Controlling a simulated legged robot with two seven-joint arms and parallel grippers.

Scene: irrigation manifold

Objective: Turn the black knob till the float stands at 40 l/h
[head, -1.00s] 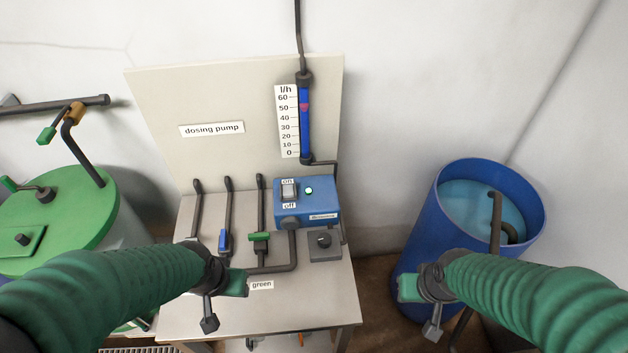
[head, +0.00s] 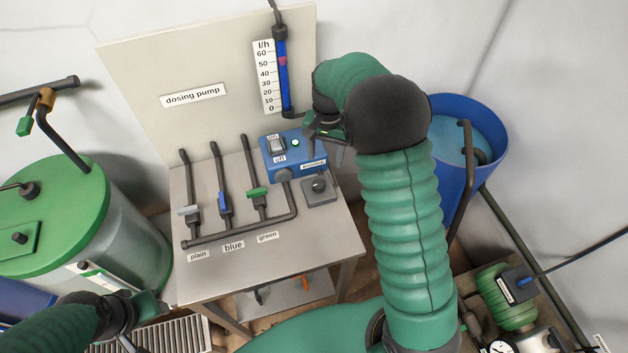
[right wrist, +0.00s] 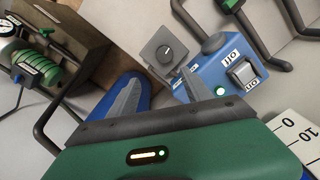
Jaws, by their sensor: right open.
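The black knob (head: 319,185) sits on a small grey box on the bench, below the right end of the blue pump. The knob also shows in the right wrist view (right wrist: 168,50). The pink-red float (head: 283,61) stands at about 50 on the l/h scale (head: 267,80). My right gripper (head: 322,134) is partly hidden by its own arm, near the pump's right end and above the knob. Its open, empty jaws show in the right wrist view (right wrist: 158,92), apart from the knob. My left gripper (head: 147,308) is at the lower left; its jaws are unclear.
The blue pump (head: 300,168) has an on/off switch and a lit green lamp. Several upright pipes with valve handles, labelled plain, blue and green, stand left of it. A blue barrel (head: 470,185) is at right, a green-lidded tank (head: 60,215) at left.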

